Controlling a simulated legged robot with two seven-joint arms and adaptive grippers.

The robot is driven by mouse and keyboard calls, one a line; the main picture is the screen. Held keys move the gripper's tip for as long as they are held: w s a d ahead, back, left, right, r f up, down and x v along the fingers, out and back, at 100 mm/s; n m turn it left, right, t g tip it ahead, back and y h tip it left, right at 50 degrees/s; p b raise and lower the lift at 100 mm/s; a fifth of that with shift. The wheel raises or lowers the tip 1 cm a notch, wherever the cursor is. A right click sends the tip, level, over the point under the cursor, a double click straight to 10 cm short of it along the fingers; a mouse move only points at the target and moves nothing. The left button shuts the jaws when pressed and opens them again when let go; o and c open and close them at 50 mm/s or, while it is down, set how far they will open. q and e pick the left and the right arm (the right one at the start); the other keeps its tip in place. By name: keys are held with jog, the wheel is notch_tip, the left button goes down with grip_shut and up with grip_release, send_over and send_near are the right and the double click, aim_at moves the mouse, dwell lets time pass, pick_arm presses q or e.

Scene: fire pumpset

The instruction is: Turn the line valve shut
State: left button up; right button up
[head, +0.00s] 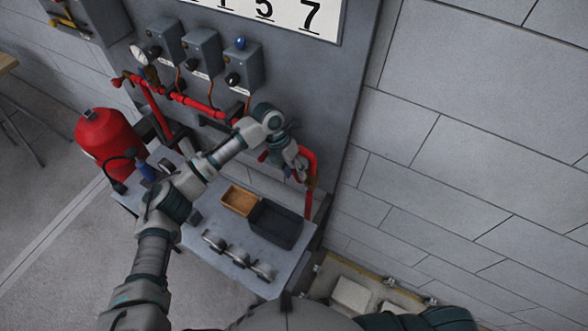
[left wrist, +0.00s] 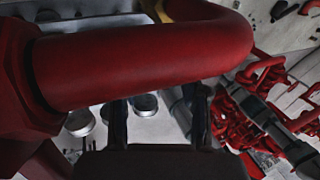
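The red pipe (head: 311,165) bends down at the right end of the panel, with a small brass-coloured fitting (head: 312,182) on it, likely part of the line valve. My left gripper (head: 291,158) is at this bend, in front of the pipe. In the left wrist view the red pipe (left wrist: 150,60) crosses close to the camera and covers the upper part. A yellow-brass part (left wrist: 190,9) shows behind it. My right gripper is out of view.
A grey bench (head: 190,238) holds an orange-brown tray (head: 239,200), a dark bin (head: 275,224) and several round gauges (head: 238,257). A red tank (head: 106,140) stands left. Grey switch boxes (head: 203,54) are above the pipe. An open crate (head: 350,295) sits lower right.

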pick_arm(q)
jog(key=shift+w, duration=0.1)
jog(key=shift+w+a+r, duration=0.1)
jog(key=shift+r, duration=0.2)
jog(key=v, duration=1.1)
jog(key=shift+a+r, duration=0.15)
jog(key=shift+a, duration=0.05)
